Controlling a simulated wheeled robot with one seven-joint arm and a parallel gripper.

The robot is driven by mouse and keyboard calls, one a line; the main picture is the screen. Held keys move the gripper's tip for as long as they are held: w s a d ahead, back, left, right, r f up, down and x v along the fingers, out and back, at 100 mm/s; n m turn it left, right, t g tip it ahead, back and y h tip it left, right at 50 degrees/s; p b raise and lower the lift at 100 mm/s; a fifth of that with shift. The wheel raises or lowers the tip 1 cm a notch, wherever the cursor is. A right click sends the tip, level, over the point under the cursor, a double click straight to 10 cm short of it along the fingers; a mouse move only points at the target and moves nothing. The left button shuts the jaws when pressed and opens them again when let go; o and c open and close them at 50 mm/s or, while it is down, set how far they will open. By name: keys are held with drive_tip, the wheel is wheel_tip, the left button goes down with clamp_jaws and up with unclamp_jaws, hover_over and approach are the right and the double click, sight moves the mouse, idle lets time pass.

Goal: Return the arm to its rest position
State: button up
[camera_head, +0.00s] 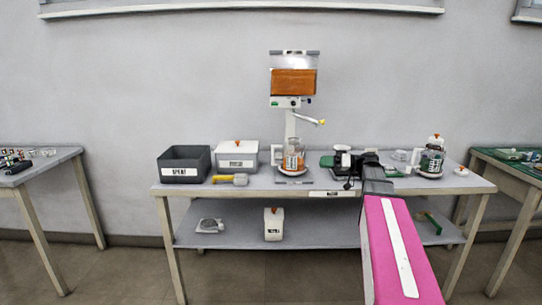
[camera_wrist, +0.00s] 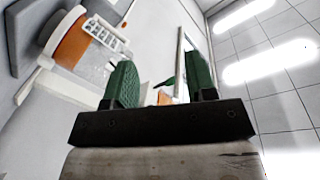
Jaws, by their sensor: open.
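My pink arm (camera_head: 398,250) reaches up from the lower right in the head view, its far end over the right part of the table (camera_head: 255,187). My gripper shows in the wrist view (camera_wrist: 162,75) with two green fingers spread apart and nothing between them. In that view it is tilted up, with the wall, ceiling and bright lamps beyond. In the head view the hand is hard to make out among dark and green shapes beyond the arm's end.
A dispenser with an orange-filled hopper (camera_head: 293,82) stands behind a jar (camera_head: 293,156). A dark grey bin (camera_head: 184,165), a white lidded box (camera_head: 237,156) and a yellow-handled tool (camera_head: 230,179) are left. A dark jar (camera_head: 432,158) is right. A white canister (camera_head: 273,224) stands on the lower shelf.

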drive_tip(key=s+a+f+m+h, duration=0.2)
drive_tip(key=s+f+h, duration=0.1)
drive_tip(key=f, duration=0.4)
drive_tip(key=s+a+f+m+g+h, duration=0.1)
drive_tip(key=s+a+f+m+h, duration=0.15)
drive_tip(key=f, duration=0.45)
drive_tip(key=s+a+f+m+h, duration=0.2)
drive_tip(key=s+f+h, duration=0.15)
drive_tip(key=f, duration=0.35)
drive_tip(key=s+d+f+m+g+h, duration=0.1)
drive_tip(key=s+d+f+m+h, duration=0.2)
drive_tip(key=s+f+h, duration=0.5)
drive_tip(key=s+f, duration=0.3)
drive_tip(key=f, duration=0.2)
drive_tip(key=shift+s+d, duration=0.25)
drive_tip(key=shift+d, duration=0.15)
drive_tip(key=shift+w+f+m, duration=0.1)
drive_tip(key=shift+m, duration=0.15)
